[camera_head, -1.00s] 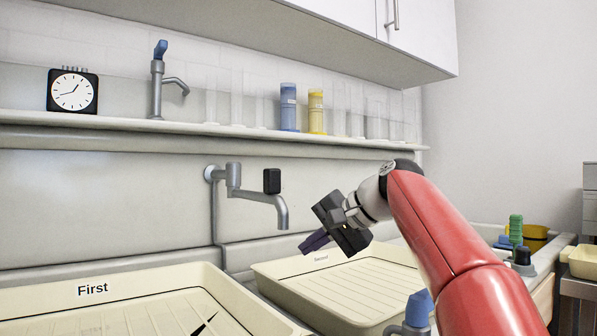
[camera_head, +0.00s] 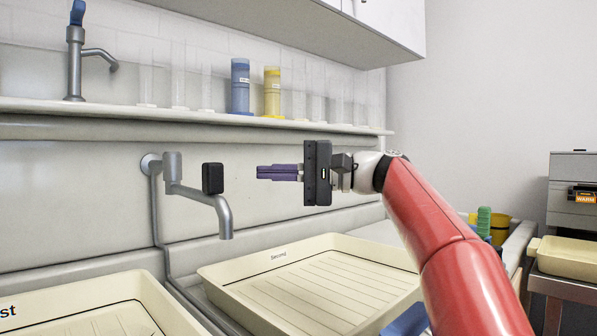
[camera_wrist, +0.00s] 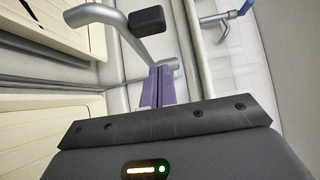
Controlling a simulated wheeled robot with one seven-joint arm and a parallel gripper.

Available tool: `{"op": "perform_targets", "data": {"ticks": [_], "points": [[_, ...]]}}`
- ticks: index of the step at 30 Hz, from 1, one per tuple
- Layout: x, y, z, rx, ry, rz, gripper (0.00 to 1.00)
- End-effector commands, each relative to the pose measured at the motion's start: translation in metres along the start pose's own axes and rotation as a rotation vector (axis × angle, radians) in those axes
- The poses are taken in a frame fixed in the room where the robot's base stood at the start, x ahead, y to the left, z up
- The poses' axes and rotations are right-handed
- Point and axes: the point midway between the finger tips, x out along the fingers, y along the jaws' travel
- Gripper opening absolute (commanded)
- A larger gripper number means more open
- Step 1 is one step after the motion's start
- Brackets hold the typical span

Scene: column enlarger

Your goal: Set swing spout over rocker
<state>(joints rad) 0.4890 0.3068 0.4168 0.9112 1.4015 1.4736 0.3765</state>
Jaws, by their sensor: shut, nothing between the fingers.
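In the wrist view the fingers (camera_wrist: 157,75) appear just below the block. No part is clearly marked as the rocker; I cannot tell which it is.
The cream "Second" tray (camera_head: 325,313) lies below my gripper, and the "First" tray (camera_head: 90,318) is at lower left. A shelf (camera_head: 200,110) with clear, blue and yellow cylinders and another tap (camera_head: 76,55) runs above. The wall between spout and gripper is clear.

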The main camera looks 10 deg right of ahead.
Motion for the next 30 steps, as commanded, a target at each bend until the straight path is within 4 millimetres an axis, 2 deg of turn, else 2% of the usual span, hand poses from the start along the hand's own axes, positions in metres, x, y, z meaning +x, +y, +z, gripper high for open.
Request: {"op": "perform_targets", "data": {"ticks": [3, 9, 30], "points": [[0.026, -0.001, 0.001, -0.001, -0.004, 0.001, 0.00], [0.043, 0.001, 0.022, -0.001, -0.001, 0.001, 0.00], [0.053, 0.002, 0.035, -0.002, 0.026, 0.002, 0.00]]}}
